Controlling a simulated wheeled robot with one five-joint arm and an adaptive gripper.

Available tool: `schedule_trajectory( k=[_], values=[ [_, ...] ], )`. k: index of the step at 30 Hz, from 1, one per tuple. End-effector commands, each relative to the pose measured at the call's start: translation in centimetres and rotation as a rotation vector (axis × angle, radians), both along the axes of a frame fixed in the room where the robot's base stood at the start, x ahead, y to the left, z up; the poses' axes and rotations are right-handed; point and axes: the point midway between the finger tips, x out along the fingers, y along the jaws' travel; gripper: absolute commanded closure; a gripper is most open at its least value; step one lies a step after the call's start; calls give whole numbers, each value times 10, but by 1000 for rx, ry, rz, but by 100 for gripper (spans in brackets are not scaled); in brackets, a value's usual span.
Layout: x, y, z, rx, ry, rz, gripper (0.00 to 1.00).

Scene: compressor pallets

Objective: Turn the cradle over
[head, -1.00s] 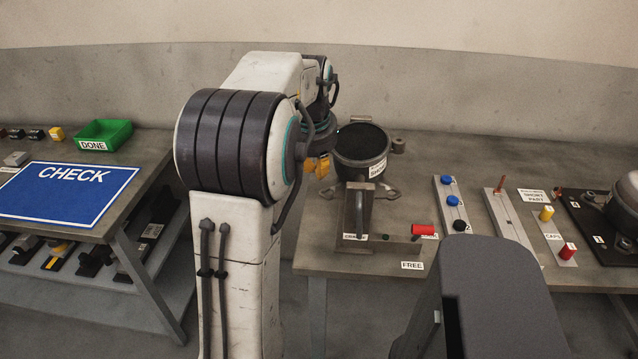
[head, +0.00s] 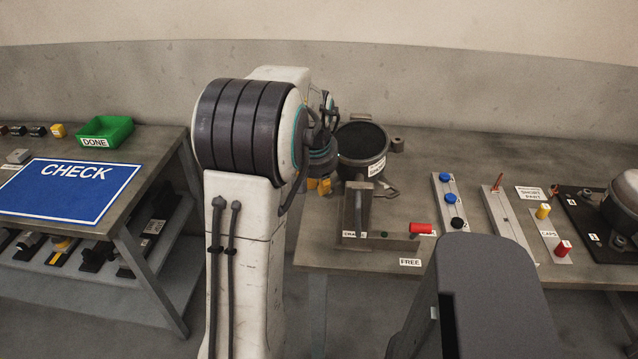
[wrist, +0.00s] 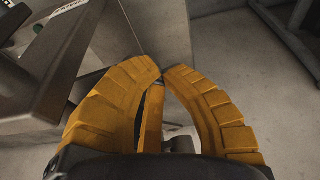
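The cradle (head: 400,243) is a grey base with a tall upright plate (head: 357,208), a red grip (head: 421,228) and a small dark knob, on the right-hand bench in the head view. A tag at its front left is partly readable as "CRA...". My gripper (head: 320,186) has yellow fingers and hangs just left of the upright plate, partly hidden by my arm. In the wrist view its fingertips (wrist: 162,70) come nearly together, with nothing seen held. The edge of a bench is at the left of that view.
A dark round pot (head: 361,150) stands close behind the cradle. Rails with blue buttons (head: 449,197), caps (head: 543,211) and a compressor (head: 622,200) lie to the right. A blue CHECK board (head: 68,190) and a green DONE bin (head: 105,131) are on the left bench. A gap separates the benches.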

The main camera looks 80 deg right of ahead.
Motion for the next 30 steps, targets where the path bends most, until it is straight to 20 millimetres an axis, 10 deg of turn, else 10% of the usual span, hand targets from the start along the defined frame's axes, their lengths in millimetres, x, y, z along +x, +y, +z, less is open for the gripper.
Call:
schedule_trajectory(
  k=[15,30],
  values=[
    [-13,-1,-36,2,8,-3,100],
    [-14,-1,-31,-1,9,-2,100]
  ],
)
